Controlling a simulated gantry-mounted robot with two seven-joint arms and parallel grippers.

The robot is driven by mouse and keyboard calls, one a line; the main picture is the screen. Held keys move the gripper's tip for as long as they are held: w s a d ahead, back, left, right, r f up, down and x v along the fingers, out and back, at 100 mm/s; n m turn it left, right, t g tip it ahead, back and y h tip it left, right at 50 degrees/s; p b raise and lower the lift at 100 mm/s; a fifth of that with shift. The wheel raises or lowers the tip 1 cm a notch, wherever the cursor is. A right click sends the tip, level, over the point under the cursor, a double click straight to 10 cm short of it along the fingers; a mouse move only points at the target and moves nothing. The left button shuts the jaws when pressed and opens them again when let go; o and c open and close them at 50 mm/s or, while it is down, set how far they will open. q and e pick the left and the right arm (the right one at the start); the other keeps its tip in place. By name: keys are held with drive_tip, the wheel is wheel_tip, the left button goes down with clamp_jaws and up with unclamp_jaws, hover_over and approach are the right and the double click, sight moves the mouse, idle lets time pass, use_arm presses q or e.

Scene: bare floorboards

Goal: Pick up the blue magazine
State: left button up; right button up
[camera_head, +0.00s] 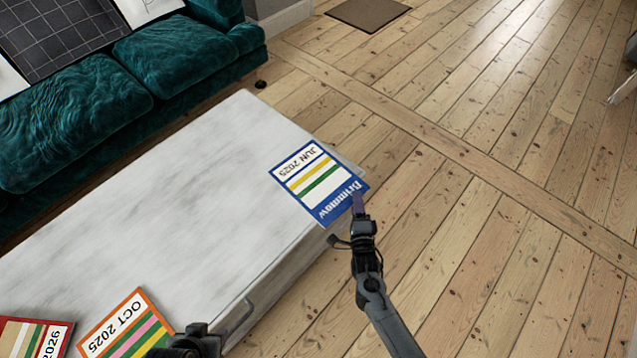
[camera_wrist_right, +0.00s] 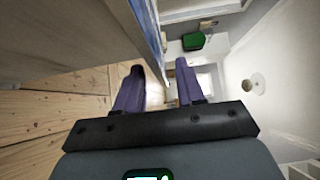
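The blue magazine (camera_head: 308,178), with a blue border and "JUN 2025" on it, lies at the far right corner of the pale table and overhangs its edge. My right gripper (camera_head: 357,202) is at its overhanging corner. In the right wrist view its purple fingers (camera_wrist_right: 160,68) are apart, and the blue magazine (camera_wrist_right: 151,28) shows edge-on ahead, in line with the gap. I cannot tell whether the fingers touch it. My left gripper (camera_head: 238,322) is partly in view at the table's front edge; whether it is open is unclear.
The pale table (camera_head: 190,190) is mostly bare. An orange magazine (camera_head: 128,325) and a red magazine (camera_head: 35,338) lie at its near left end. A teal sofa (camera_head: 110,95) stands behind it. The wooden floor (camera_head: 480,220) to the right is clear.

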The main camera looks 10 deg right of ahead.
drive_tip(key=shift+w+d, duration=0.1)
drive_tip(key=shift+w, duration=0.65)
drive_tip(key=shift+s, duration=0.15)
clamp_jaws()
drive_tip(key=shift+r, duration=0.15)
